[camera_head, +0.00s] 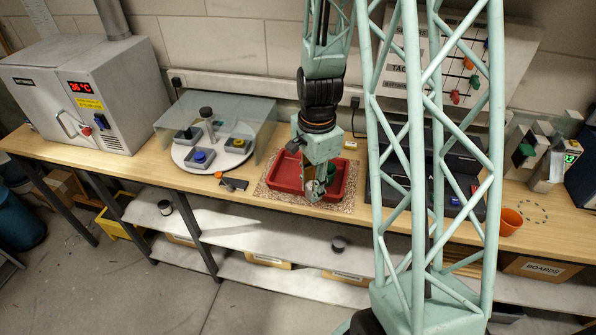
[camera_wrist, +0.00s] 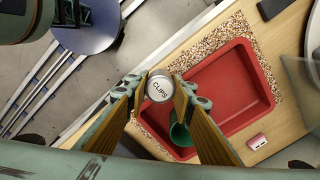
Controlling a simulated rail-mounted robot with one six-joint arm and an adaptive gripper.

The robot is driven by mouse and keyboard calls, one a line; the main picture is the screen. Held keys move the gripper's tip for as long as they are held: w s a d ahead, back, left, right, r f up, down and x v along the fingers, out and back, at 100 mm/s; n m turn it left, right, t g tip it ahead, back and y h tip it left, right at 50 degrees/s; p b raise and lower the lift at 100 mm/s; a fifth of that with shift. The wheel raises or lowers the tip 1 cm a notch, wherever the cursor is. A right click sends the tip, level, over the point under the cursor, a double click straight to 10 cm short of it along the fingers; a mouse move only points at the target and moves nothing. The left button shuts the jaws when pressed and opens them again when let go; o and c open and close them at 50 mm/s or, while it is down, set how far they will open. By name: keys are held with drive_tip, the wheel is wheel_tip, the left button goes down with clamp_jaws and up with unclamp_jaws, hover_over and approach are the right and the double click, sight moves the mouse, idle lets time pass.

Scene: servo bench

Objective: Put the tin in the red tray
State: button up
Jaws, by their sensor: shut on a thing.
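The tin (camera_wrist: 160,87) is a small round can with a pale lid reading "CLIPS". In the wrist view my gripper (camera_wrist: 158,90) is shut on it, one finger on each side. In the head view my gripper (camera_head: 317,192) points down at the front of the red tray (camera_head: 284,172), and I cannot make out the tin clearly there. In the wrist view the tin appears at the edge of the red tray (camera_wrist: 218,84); its height above the tray is hard to tell. A green cup (camera_wrist: 180,134) is inside the tray, partly hidden by a finger.
The tray lies on a speckled mat (camera_wrist: 264,62) on the wooden bench. A turntable (camera_head: 186,158) with a clear shield stands left, beyond a small dark item (camera_head: 234,184). An orange cup (camera_head: 511,222) stands right. Below the front edge are shelves (camera_head: 275,238).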

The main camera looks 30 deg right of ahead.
hover_over(292, 175)
drive_tip(key=shift+s+f+p, duration=0.4)
drive_tip(key=shift+f, duration=0.25)
drive_tip(key=shift+w, duration=0.25)
drive_tip(key=shift+w+f, duration=0.1)
drive_tip(key=shift+w, duration=0.1)
drive_tip(key=shift+f, duration=1.7)
drive_tip(key=shift+f, duration=0.2)
drive_tip(key=o, duration=0.9)
drive_tip(key=shift+r, duration=0.15)
